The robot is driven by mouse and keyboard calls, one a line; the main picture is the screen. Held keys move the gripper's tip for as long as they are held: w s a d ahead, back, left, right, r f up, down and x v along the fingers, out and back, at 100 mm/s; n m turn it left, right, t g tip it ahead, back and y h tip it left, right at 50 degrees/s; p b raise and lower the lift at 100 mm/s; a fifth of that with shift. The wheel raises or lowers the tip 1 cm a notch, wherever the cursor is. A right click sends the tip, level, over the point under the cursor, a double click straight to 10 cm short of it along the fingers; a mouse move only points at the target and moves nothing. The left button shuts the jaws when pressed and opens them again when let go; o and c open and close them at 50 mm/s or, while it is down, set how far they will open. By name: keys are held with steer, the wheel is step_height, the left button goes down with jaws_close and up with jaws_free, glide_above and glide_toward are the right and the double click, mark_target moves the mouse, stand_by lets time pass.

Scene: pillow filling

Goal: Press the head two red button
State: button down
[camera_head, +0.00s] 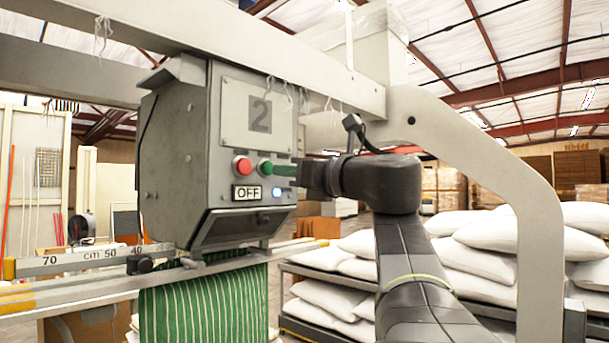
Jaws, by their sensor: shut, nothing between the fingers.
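The head two box (216,160) is a grey metal housing with a plate marked "2" on its front. The red button (243,166) sits on the front face, below the plate and to the left, uncovered. The green button (265,168) is just to its right. Below them are an "OFF" sign (247,193) and a lit bluish-white lamp (278,192). I cannot tell whether the tip touches the green button.
Green striped fabric (204,304) hangs under the box. A rail with a centimetre scale (93,257) runs to the left. A pale beam (240,40) passes above, and a curved frame leg (520,190) stands at right. White pillows (478,240) are stacked on racks behind my arm.

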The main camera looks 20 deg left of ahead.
steer(key=shift+b+v, duration=0.45)
steer(key=shift+v, duration=2)
steer(key=shift+a, duration=0.1)
